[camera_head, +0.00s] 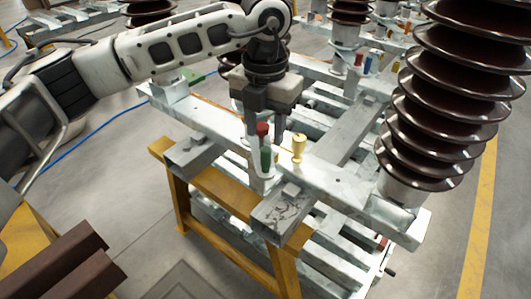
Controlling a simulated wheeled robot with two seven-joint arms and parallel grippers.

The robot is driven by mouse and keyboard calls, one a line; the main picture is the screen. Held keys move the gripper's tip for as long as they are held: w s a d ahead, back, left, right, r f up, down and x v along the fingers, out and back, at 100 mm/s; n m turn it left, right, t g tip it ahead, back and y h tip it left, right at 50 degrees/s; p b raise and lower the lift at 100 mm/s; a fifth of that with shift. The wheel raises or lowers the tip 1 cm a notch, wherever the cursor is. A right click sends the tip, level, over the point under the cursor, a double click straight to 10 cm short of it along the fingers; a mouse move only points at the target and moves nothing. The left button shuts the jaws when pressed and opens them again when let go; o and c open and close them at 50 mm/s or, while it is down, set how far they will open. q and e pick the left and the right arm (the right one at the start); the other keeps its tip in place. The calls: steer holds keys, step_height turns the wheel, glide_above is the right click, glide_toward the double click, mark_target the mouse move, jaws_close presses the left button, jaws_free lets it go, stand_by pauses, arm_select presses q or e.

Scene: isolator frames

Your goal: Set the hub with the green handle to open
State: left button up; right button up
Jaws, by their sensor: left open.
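The green handle (266,160) stands upright on a pale metal hub (261,178) on the near side of the galvanised frame. A red-topped handle (262,131) rises just behind it, and a yellow handle (298,146) stands to the right. My left gripper (264,126) points down from above, open, with its fingers around or just behind the red top. I cannot tell whether they touch anything. The hub's far side is partly hidden by the handles and fingers. My right gripper is out of view.
The galvanised frame (340,183) rests on a yellow stand (225,190). A tall brown ribbed insulator (445,100) rises close on the right. Similar frames with coloured handles (366,64) stand behind. Dark brown bars (60,262) lie at lower left.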

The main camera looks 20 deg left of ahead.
mark_target(266, 149)
arm_select(q)
step_height(266, 149, down, 8)
steer(key=shift+r, duration=0.2)
steer(key=shift+d, duration=0.1)
jaws_close()
